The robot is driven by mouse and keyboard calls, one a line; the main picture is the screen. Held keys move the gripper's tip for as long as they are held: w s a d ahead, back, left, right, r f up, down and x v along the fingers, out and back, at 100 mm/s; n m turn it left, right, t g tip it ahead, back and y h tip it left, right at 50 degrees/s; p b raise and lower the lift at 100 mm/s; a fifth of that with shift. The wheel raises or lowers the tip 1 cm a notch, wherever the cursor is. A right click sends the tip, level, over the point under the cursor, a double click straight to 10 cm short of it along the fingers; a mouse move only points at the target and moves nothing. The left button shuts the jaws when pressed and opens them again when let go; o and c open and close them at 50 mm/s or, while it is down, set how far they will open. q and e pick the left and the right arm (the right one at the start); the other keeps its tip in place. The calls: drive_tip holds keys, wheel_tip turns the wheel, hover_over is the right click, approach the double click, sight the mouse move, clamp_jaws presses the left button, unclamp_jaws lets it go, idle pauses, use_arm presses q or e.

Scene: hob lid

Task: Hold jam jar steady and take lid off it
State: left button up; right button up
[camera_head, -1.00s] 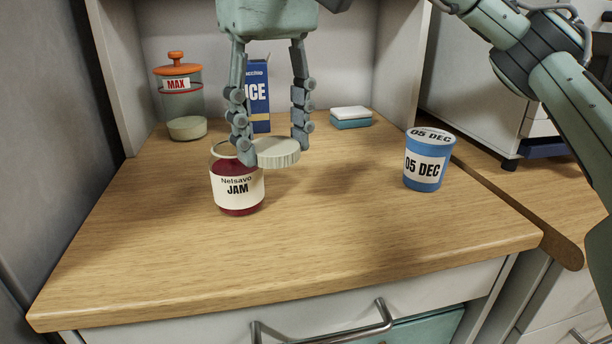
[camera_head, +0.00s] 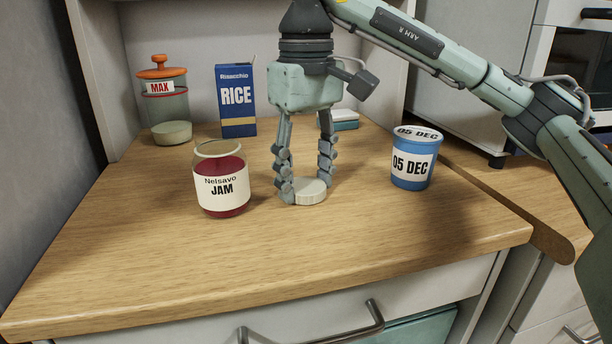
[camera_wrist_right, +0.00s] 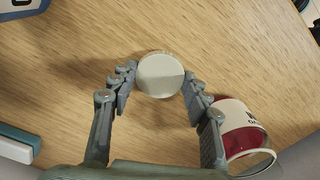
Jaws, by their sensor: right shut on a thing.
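The jam jar (camera_head: 223,188) stands upright and open on the wooden counter, with dark red jam under its clear rim and a white label. It also shows in the right wrist view (camera_wrist_right: 238,122). The pale round lid (camera_head: 311,191) is off the jar, to its right and apart from it. My right gripper (camera_head: 306,188) points down and is shut on the lid, at or just above the counter; I cannot tell if it touches the wood. In the right wrist view the lid (camera_wrist_right: 160,75) sits between the fingertips (camera_wrist_right: 155,88). My left gripper is not in view.
A blue 05 DEC tub (camera_head: 412,160) stands to the right. Behind are a MAX canister (camera_head: 168,105) with an orange lid, a blue RICE box (camera_head: 236,98) and a sponge (camera_head: 340,120). The front of the counter (camera_head: 270,250) is clear.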

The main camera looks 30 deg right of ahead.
sight(306, 185)
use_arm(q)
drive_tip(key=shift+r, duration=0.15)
use_arm(e)
drive_tip(key=shift+f, duration=0.15)
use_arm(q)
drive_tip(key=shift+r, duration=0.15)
use_arm(e)
drive_tip(key=o, duration=1.3)
drive_tip(key=shift+r, duration=0.2)
use_arm(q)
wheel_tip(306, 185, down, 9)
drive_tip(key=p, duration=0.4)
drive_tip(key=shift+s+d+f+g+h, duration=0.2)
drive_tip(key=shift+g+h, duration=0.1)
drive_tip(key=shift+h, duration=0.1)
use_arm(e)
wheel_tip(306, 185, up, 12)
drive_tip(key=shift+f, duration=0.1)
